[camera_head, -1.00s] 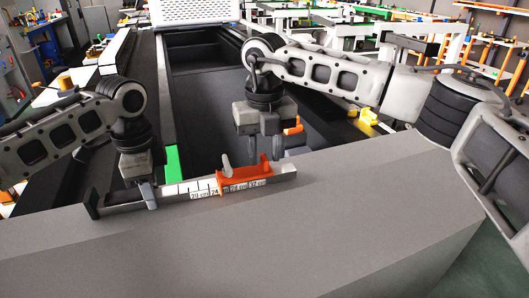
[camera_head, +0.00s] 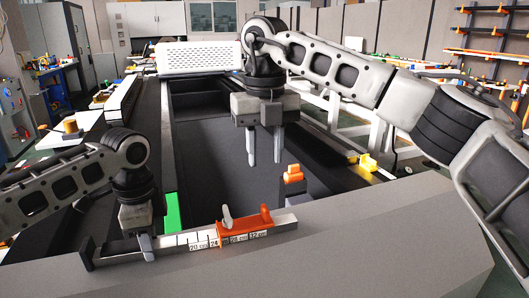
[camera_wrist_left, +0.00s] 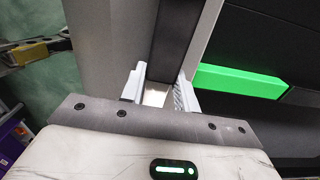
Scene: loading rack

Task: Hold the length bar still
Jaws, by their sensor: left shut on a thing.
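The length bar (camera_head: 182,239) lies along the grey ledge, with a dark left end, a white scale marked in cm and an orange slider (camera_head: 245,233) on its right part. My left gripper (camera_head: 139,246) is shut on the bar left of the scale numbers. In the left wrist view its two pale fingers (camera_wrist_left: 160,90) stand on either side of the bar (camera_wrist_left: 155,98). My right gripper (camera_head: 265,160) hangs empty above and behind the slider, its fingers apart and clear of the bar.
A green block (camera_head: 172,212) stands just behind the bar; it also shows in the left wrist view (camera_wrist_left: 240,82). A small orange piece (camera_head: 293,173) and a yellow piece (camera_head: 368,162) sit to the right. The grey ledge (camera_head: 370,225) is clear right of the bar.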

